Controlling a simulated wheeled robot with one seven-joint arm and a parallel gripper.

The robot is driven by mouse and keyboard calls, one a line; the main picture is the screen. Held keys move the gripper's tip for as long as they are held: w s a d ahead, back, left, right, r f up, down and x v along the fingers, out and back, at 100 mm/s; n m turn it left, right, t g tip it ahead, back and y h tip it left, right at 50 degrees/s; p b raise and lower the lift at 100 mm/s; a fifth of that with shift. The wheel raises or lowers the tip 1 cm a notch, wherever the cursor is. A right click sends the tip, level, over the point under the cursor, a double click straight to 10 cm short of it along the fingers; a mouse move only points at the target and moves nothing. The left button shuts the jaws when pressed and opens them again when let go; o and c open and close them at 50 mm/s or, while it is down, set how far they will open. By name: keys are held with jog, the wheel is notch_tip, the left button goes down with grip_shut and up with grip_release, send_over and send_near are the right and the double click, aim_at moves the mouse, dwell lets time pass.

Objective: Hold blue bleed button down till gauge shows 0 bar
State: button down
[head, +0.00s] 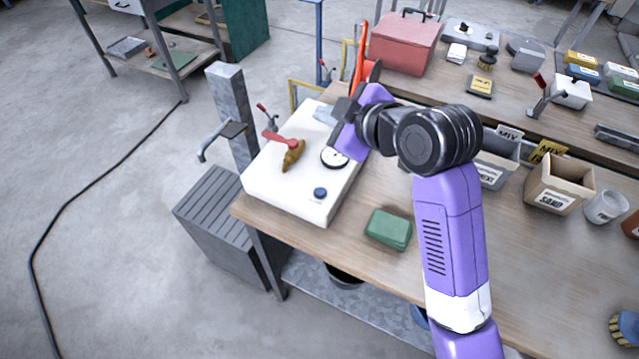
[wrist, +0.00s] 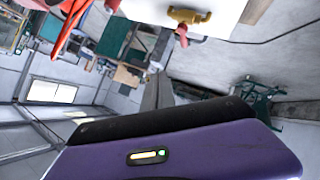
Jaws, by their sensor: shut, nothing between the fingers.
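The white unit (head: 275,190) sits at the left end of the workbench. Its blue bleed button (head: 320,192) is on the top near the front right corner, with nothing on it. The round gauge (head: 335,157) lies behind the button; its reading is too small to tell. A brass valve (head: 292,156) with a red lever stands left of the gauge, and shows upside down in the wrist view (wrist: 188,16). My gripper (head: 342,110) is shut and empty above the back right part of the unit, behind the gauge and apart from the button.
A green block (head: 389,229) lies on the workbench right of the unit. A red toolbox (head: 405,45) stands behind my arm. Bins, including a SAND box (head: 558,186), stand at the right. A grey post (head: 232,110) rises beside the unit's left back.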

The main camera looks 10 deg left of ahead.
jog(key=s+f+n+g+h, duration=0.1)
jog(key=s+f+n+g, duration=0.2)
jog(key=f, duration=0.3)
jog(key=shift+s, duration=0.5)
jog(key=shift+d+f, duration=0.1)
jog(key=shift+f, duration=0.05)
jog(key=b, duration=0.6)
send_over(324, 194)
notch_tip(324, 194, down, 7)
jog(key=shift+f, duration=0.15)
jog(key=shift+f+b, duration=0.45)
jog(key=shift+f, duration=0.15)
jog(key=shift+f, duration=0.1)
dwell(0.7)
jog(key=shift+f, duration=0.35)
jog(key=shift+f+b, duration=0.4)
jog(key=shift+f, duration=0.05)
dwell(2.6)
